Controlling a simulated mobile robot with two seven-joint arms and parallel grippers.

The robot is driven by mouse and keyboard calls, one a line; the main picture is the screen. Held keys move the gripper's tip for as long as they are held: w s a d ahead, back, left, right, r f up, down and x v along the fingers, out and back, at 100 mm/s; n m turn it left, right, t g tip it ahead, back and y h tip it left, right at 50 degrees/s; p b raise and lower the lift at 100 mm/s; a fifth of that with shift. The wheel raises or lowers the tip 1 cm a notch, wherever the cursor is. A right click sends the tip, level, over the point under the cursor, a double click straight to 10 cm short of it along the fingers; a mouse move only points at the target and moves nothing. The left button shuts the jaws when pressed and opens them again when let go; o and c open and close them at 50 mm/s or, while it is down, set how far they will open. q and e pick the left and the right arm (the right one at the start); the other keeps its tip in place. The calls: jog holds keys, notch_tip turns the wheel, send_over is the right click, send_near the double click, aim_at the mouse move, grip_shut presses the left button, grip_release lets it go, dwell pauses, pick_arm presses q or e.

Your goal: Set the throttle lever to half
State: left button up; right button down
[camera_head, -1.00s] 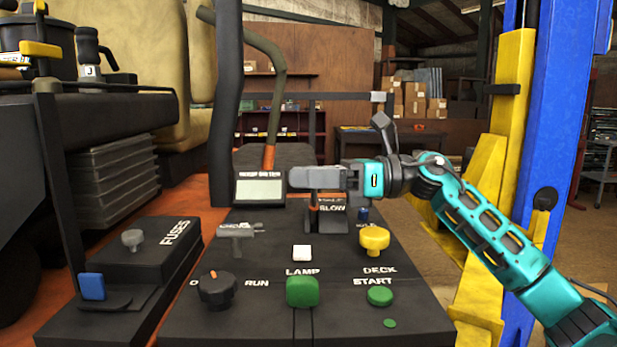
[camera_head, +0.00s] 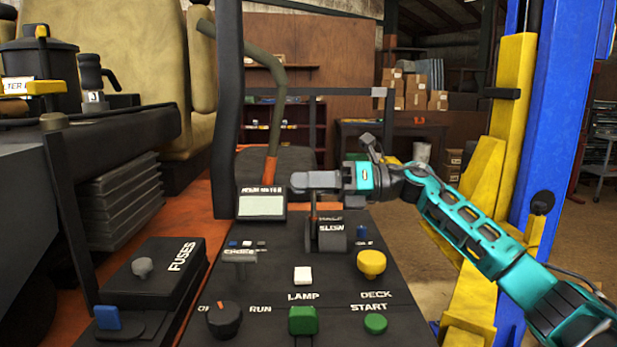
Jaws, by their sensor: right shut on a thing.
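The throttle lever stands on the black control panel (camera_head: 340,275), in a dark housing (camera_head: 331,236) marked "SLOW", with another label partly showing above it. Only a thin dark stem (camera_head: 314,208) of the lever shows; its top is hidden by my right gripper. My right gripper (camera_head: 300,181) comes in from the right on a teal arm. Its grey fingers are closed at the top of the lever, above the housing. My left gripper is not in view.
The hour meter (camera_head: 261,204) stands just left of the lever. The choke lever (camera_head: 239,256), white lamp button (camera_head: 303,275), yellow deck knob (camera_head: 371,264), key switch (camera_head: 222,318) and green buttons (camera_head: 302,320) sit nearer. A yellow and blue lift post (camera_head: 556,130) stands at right.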

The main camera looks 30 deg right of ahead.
jog(key=c, duration=1)
grip_release()
jog(key=shift+s+d, duration=0.3)
jog(key=shift+d, duration=0.15)
jog(key=b+v, duration=0.3)
jog(key=v, duration=0.9)
jog(key=shift+w, duration=0.1)
